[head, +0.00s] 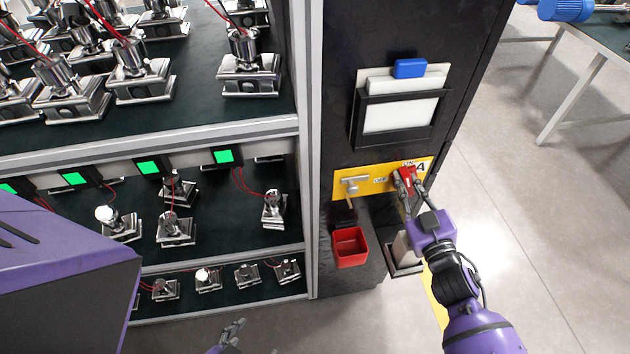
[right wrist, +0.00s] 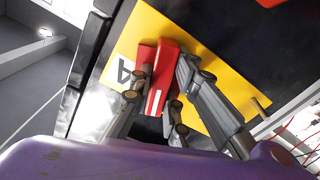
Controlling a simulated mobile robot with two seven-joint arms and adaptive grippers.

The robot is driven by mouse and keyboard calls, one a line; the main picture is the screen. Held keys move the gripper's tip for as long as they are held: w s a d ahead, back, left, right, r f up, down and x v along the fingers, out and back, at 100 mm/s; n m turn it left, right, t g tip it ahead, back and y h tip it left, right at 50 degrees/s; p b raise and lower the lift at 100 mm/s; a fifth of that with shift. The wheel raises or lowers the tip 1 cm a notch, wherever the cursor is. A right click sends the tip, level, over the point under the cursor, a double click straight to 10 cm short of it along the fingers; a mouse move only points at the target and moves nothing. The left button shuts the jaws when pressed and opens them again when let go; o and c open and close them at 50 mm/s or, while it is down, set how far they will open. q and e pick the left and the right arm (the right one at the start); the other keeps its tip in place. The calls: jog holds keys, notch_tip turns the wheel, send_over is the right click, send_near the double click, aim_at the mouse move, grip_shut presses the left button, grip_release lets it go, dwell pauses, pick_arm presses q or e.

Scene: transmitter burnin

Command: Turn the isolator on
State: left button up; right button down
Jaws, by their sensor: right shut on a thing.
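The isolator is a red handle (head: 406,178) on a yellow plate (head: 375,180) fixed to the black panel. My right gripper (head: 410,188) is at the handle, with its fingers on either side of it. In the right wrist view the red handle (right wrist: 160,80) sits between the fingers of my right gripper (right wrist: 158,100), which is shut on it. The fingers and wrist hide part of the handle and plate. "ON" lettering shows above the handle. My left gripper (head: 232,333) shows at the bottom edge, low and away from the panel; its opening is unclear.
A metal latch (head: 354,184) sits on the plate's left part. Below it hang a red bin (head: 350,247) and a pale container partly behind my right arm. A document holder (head: 400,110) is above. Shelves with transmitters and green screens (head: 224,156) stand left.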

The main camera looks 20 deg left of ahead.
pick_arm(q)
jog(key=shift+w, duration=0.1)
pick_arm(e)
jog(key=shift+r, duration=0.1)
jog(key=shift+r+m+p, duration=0.1)
jog(key=shift+m+p, duration=0.3)
jog(key=shift+m, duration=0.5)
pick_arm(q)
jog(key=shift+w+r, duration=0.55)
jog(key=shift+r, duration=0.35)
pick_arm(e)
jog(key=shift+m, duration=0.8)
pick_arm(q)
jog(key=shift+r, duration=0.1)
pick_arm(e)
jog(key=shift+m+p, duration=0.5)
jog(key=shift+m, duration=0.2)
jog(key=c, duration=1)
grip_release()
pick_arm(q)
jog(key=shift+w+r, duration=0.2)
jog(key=shift+r, duration=0.05)
pick_arm(e)
jog(key=shift+f, duration=0.2)
